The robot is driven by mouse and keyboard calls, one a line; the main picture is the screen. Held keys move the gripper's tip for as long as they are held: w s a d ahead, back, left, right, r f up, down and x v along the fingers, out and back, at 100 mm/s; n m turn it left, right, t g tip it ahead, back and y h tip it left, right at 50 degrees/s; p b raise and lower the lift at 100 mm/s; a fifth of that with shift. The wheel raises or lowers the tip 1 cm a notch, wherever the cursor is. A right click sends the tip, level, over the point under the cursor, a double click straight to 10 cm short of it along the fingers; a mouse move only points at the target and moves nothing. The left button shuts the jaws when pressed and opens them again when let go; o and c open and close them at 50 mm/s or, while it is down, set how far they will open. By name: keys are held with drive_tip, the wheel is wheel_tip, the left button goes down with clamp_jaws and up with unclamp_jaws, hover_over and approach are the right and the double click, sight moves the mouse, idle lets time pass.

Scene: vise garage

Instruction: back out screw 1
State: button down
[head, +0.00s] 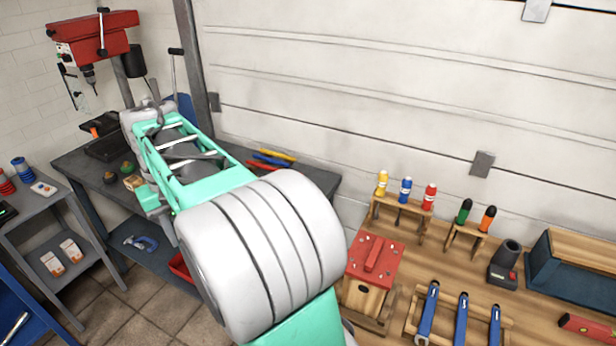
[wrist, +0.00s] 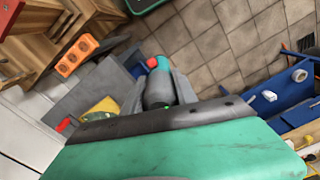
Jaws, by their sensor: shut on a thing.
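In the wrist view my gripper (wrist: 158,95) is shut on a dark grey and teal tool (wrist: 160,82), which looks like a powered screwdriver. The tool's tip is not clearly visible. In the head view my arm reaches up and left over the dark bench, and the jaws cannot be made out there. A wooden birdhouse with a red roof (head: 375,262) stands on the bench at right, with small marks on the roof too small to identify. I cannot tell which thing is screw 1.
A red drill press (head: 95,38) stands at upper left. In the wrist view, an orange socket block (wrist: 76,55) lies upper left, and tiled floor is open upper right.

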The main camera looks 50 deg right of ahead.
drive_tip(key=s+d+r+m, duration=0.3)
drive_tip(key=s+d+m, duration=0.1)
drive_tip(key=s+d, duration=0.6)
drive_tip(key=s+d+r+m, duration=0.35)
drive_tip(key=s+d, duration=0.35)
drive_tip(key=d, duration=0.5)
drive_tip(key=s+d+r+m, duration=0.2)
drive_tip(key=s+d+m, duration=0.15)
drive_tip(key=s, duration=0.65)
drive_tip(key=f+b, duration=0.4)
drive_tip(key=f, duration=0.1)
drive_tip(key=shift+s+d+b, duration=0.1)
drive_tip(key=shift+d+b, duration=0.2)
drive_tip(key=shift+d, duration=0.05)
drive_tip(key=shift+a+f+b, duration=0.1)
drive_tip(key=shift+f+b, duration=0.9)
drive_tip(key=shift+f, duration=0.05)
drive_tip(key=shift+a+r+p, duration=0.1)
drive_tip(key=shift+r+p, duration=0.15)
drive_tip(key=shift+p, duration=0.15)
idle(0.4)
